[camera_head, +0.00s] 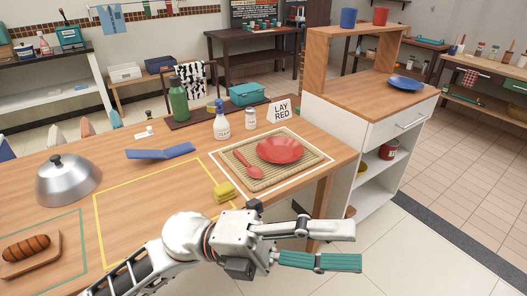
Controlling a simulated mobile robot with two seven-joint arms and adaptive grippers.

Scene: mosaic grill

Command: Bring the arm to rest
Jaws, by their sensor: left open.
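My left arm comes in from the lower left, and its left gripper (318,246) reaches to the right past the table's front edge. Its two fingers are apart, one pale grey and one with a green pad, with nothing between them. The gripper hangs in front of the wooden table (130,185), over the floor. My right gripper does not show.
A woven mat (240,172) with a red plate (280,149) and red spoon (246,165) lies behind the gripper. A yellow sponge-like block (224,191) sits near the wrist. A metal dome (68,180) stands left. A white cabinet (340,128) stands right. Floor ahead is clear.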

